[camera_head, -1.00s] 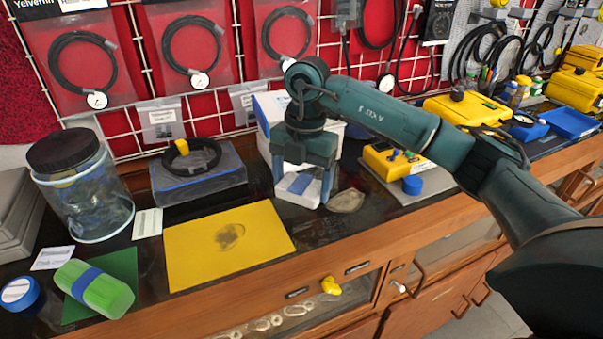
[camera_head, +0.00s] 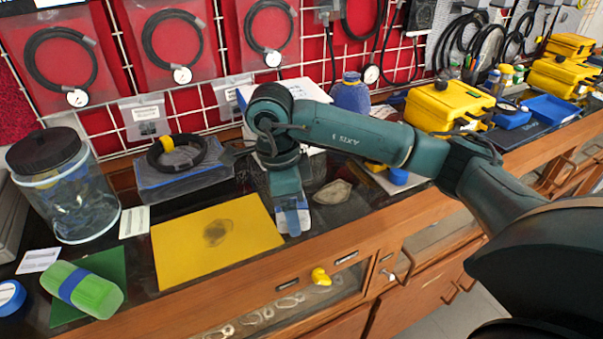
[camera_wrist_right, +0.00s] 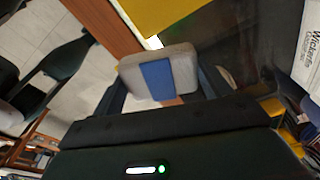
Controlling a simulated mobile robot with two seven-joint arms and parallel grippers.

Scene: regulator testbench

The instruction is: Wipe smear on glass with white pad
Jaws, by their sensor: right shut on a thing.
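The white pad (camera_head: 294,220) has a blue band round its middle. It sits between the fingers of my right gripper (camera_head: 290,208), which is shut on it, just right of the yellow sheet. In the right wrist view the pad (camera_wrist_right: 183,72) shows pale grey between the two dark fingers of the right gripper (camera_wrist_right: 162,88). A brownish smear (camera_head: 333,192) lies on the dark glass top (camera_head: 330,222), right of the pad and apart from it. I cannot tell whether the pad touches the glass. My left gripper is not in view.
A yellow sheet (camera_head: 190,258) with a dark stain lies to the left. Beyond it are a blue-grey box (camera_head: 185,182) with a coiled cable and a lidded jar (camera_head: 65,190). A green sponge (camera_head: 84,290) lies at far left. A blue bottle (camera_head: 351,95) stands behind the arm.

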